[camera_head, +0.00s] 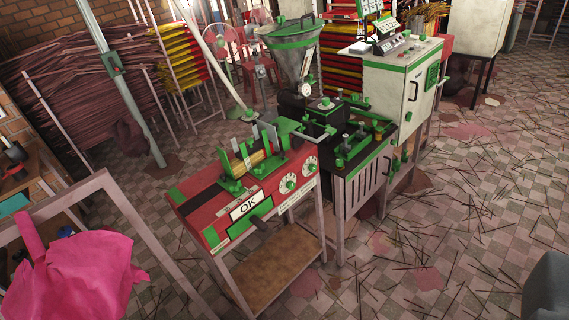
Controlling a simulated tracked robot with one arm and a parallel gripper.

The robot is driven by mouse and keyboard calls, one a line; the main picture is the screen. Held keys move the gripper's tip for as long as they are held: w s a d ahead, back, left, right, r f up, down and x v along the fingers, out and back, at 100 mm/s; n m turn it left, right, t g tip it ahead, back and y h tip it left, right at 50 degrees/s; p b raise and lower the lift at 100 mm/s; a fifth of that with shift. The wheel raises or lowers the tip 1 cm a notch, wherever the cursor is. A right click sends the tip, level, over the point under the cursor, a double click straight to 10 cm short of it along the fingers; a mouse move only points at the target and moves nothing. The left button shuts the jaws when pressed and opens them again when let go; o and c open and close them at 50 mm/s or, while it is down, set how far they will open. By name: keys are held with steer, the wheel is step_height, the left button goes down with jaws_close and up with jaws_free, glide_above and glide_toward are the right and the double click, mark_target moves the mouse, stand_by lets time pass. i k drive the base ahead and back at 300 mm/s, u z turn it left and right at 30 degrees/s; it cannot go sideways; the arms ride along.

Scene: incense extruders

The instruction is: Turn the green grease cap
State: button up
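The incense extruder stands mid-picture, with a steel hopper (292,58) under a green lid and a black body below it. Several green parts sit on it. A small green round knob (325,103) on top of the black block right of the hopper may be the grease cap, but it is too small to tell. Green clamps (352,146) lie on the black bench to its right. My gripper's fingers do not show. A dark grey rounded shape (548,288) at the lower right edge is cut off, and I cannot tell what it is.
A red table (190,203) with an "OK" sign and dials stands in front of the extruder. A white control cabinet (402,85) stands behind right. Pink cloth (75,275) hangs on a frame at lower left. The tiled floor (470,215) at right is open, with scattered sticks.

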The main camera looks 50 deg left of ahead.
mark_target(339, 162)
steer(key=u, duration=0.55)
steer(key=i, duration=1.9)
steer(key=z, duration=0.65)
